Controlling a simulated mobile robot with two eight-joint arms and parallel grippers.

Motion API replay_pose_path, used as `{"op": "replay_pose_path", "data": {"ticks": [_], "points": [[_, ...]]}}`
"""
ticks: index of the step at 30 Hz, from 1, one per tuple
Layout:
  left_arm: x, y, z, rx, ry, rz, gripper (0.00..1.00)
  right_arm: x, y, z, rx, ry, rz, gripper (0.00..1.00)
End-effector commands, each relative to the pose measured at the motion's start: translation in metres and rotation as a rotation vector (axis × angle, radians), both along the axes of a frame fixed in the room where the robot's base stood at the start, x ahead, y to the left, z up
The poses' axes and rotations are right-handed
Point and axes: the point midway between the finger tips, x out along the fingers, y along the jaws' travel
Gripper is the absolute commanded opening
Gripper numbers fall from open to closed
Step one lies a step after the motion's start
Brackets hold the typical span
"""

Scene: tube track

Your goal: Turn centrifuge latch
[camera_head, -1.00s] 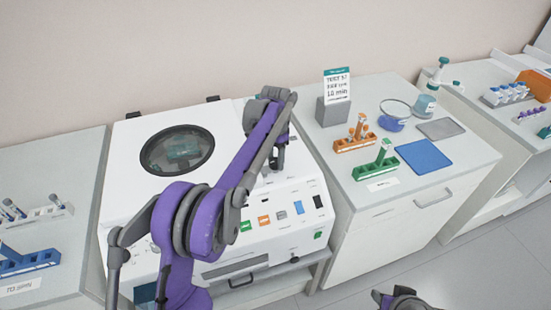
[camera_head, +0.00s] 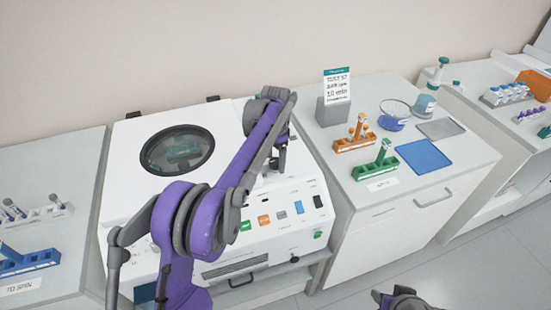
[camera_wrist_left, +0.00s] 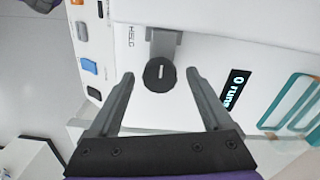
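The centrifuge (camera_head: 120,195) is a white box with a closed lid and a round dark window (camera_head: 177,150). Its latch is a dark round knob with a light slot (camera_wrist_left: 159,76), mounted on a grey bracket (camera_wrist_left: 163,43), and it shows in the left wrist view. My left gripper (camera_wrist_left: 159,78) is open, with one finger on each side of the knob and a gap to both. In the head view my left gripper (camera_head: 279,160) is over the right part of the centrifuge, and the latch cannot be made out there. My right gripper (camera_head: 400,300) is partly in view at the bottom edge.
Coloured buttons (camera_head: 264,220) line the centrifuge front. A display reading "0 runs" (camera_wrist_left: 235,88) lies beside the latch. On the right bench stand an orange rack (camera_head: 354,144), a green rack (camera_head: 376,170), a blue mat (camera_head: 423,156) and a sign (camera_head: 336,87). A blue rack (camera_head: 28,262) is on the left bench.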

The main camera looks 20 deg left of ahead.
Motion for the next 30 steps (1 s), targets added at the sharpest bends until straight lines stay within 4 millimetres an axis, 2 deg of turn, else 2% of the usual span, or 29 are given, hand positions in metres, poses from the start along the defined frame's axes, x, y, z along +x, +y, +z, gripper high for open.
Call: {"op": "replay_pose_path", "data": {"ticks": [7, 11, 24, 30], "points": [[0.0, 0.0, 0.0, 0.0, 0.0, 0.001, 0.83, 0.0, 0.0, 0.0, 0.0, 0.0, 0.0, 0.47], [0.0, 0.0, 0.009, 0.0, 0.0, 0.001, 0.83, 0.0, 0.0, 0.001, 0.0, -0.001, 0.0, 0.47], [0.001, 0.0, 0.091, -0.001, -0.001, 0.001, 0.83, 0.006, 0.0, 0.013, 0.0, -0.011, 0.0, 0.47], [0.0, 0.0, 0.107, 0.0, 0.0, 0.0, 0.83, 0.007, 0.0, 0.015, 0.0, -0.014, 0.0, 0.47]]}}
